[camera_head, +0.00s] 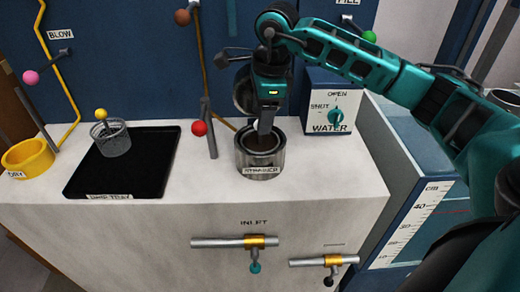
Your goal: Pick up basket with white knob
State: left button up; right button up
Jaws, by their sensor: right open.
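My right gripper (265,124) points straight down, its fingertips at the mouth of the metal cup labelled STRAINER (260,166). It is open; the gap between the fingers is hard to see from here. Something dark and round lies inside the cup, mostly hidden by the fingers. A mesh basket (111,142) with a yellow knob (101,114) stands on the black drip tray at the left, away from the gripper. I cannot make out a white knob. My left gripper is not in view.
The black tray (150,165) and a yellow cup labelled DRY (28,158) are at the left. A rod with a red knob (199,128) stands left of the strainer. A blue WATER box (331,100) is at its right. Pipes (234,242) stick out below.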

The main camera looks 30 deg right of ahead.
aim_at(260, 142)
jog(key=f, duration=0.2)
jog(key=w+f, duration=0.1)
jog(key=f, duration=0.1)
jog(key=shift+d+f, duration=0.1)
jog(key=shift+c, duration=0.2)
grip_shut()
dwell(0.4)
